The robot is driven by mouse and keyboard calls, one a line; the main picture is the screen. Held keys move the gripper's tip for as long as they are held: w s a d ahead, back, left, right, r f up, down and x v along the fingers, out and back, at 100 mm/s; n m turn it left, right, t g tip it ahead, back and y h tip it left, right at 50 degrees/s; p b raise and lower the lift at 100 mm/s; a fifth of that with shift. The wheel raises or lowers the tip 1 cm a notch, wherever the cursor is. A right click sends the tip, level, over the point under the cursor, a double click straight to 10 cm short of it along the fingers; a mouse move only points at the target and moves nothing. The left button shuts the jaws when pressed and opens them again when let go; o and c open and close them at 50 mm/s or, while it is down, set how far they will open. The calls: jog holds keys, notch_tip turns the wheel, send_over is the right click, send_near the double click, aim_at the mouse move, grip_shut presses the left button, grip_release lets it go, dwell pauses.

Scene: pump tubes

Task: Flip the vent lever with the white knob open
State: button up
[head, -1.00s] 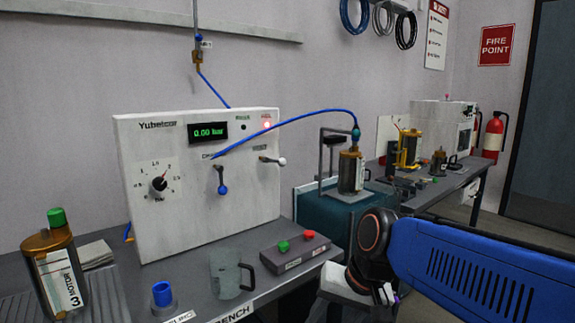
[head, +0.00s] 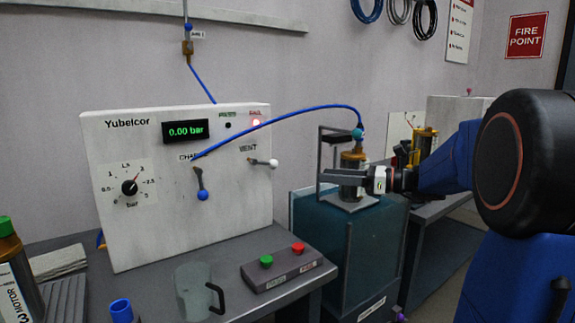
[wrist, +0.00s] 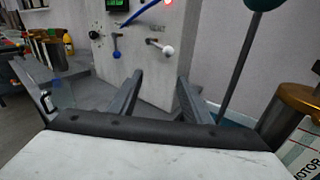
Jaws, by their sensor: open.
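The vent lever (head: 259,161) sticks out to the right from the upper right of the white test panel (head: 145,230), under the VENT label. Its white knob (head: 273,163) is at the right end, and the knob also shows in the wrist view (wrist: 168,50). My gripper (head: 326,174) is to the right of the knob, apart from it, with its fingers toward the panel. In the wrist view the two fingers (wrist: 159,76) are spread and empty, and the white knob shows beyond and above the gap between them.
A second lever with a blue knob (head: 202,194) hangs below and left. A glass mug (head: 193,292) and a button box (head: 283,268) stand on the bench.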

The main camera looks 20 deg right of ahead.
jog(key=w+d, duration=0.1)
jog(key=d, duration=0.1)
send_near(265, 163)
jog(key=w+a+f, duration=0.1)
jog(key=w+a, duration=0.2)
jog(key=w, duration=0.2)
jog(key=shift+w+f+m, duration=0.3)
jog(key=shift+w, duration=0.1)
